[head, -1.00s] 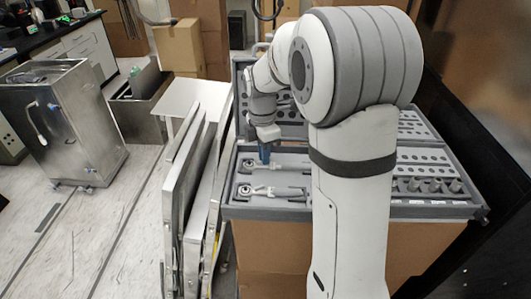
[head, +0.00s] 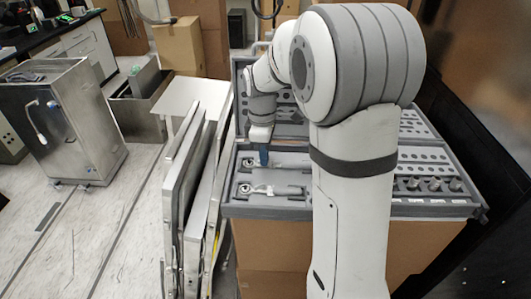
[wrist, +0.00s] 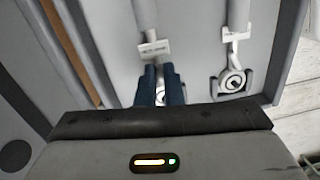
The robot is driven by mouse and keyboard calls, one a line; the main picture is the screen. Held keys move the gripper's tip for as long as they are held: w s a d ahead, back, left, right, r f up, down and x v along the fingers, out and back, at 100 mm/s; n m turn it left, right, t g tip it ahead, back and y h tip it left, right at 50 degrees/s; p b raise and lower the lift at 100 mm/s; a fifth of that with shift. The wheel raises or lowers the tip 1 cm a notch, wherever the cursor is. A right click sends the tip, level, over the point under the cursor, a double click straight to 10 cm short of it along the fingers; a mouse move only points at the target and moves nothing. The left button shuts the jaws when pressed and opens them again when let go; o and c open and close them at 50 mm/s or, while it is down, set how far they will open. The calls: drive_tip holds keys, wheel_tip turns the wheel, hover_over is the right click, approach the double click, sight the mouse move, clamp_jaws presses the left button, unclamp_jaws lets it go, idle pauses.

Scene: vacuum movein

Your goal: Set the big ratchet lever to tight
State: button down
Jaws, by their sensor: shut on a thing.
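Two metal ratchets lie in the grey tray, one behind the other in the head view. My gripper (head: 264,158) is lowered onto the head end of the farther one, which I take for the big ratchet (head: 280,163). In the wrist view its handle (wrist: 145,15) runs up from between the dark blue fingers (wrist: 160,86). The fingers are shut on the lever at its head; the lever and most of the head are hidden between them. The other ratchet (head: 259,189) lies nearer, untouched; its round head (wrist: 233,80) shows right of my gripper in the wrist view.
The grey tool tray (head: 270,212) sits on a cardboard box (head: 275,245). Several sockets (head: 434,184) stand in its right part. Metal panels (head: 190,205) lean close on the left. A steel cabinet (head: 70,125) stands farther left, with open floor between.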

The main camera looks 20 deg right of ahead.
drive_tip(key=shift+s+a+m, duration=0.1)
drive_tip(key=shift+s+m, duration=0.05)
drive_tip(key=shift+m, duration=0.95)
drive_tip(key=shift+s+a+m, duration=0.1)
drive_tip(key=shift+m, duration=1)
drive_tip(key=c, duration=1.6)
unclamp_jaws()
drive_tip(key=shift+o, duration=0.2)
drive_tip(key=shift+w+r, duration=0.25)
drive_tip(key=shift+r, duration=1.7)
drive_tip(key=shift+w+r, duration=0.2)
drive_tip(key=shift+r, duration=1.75)
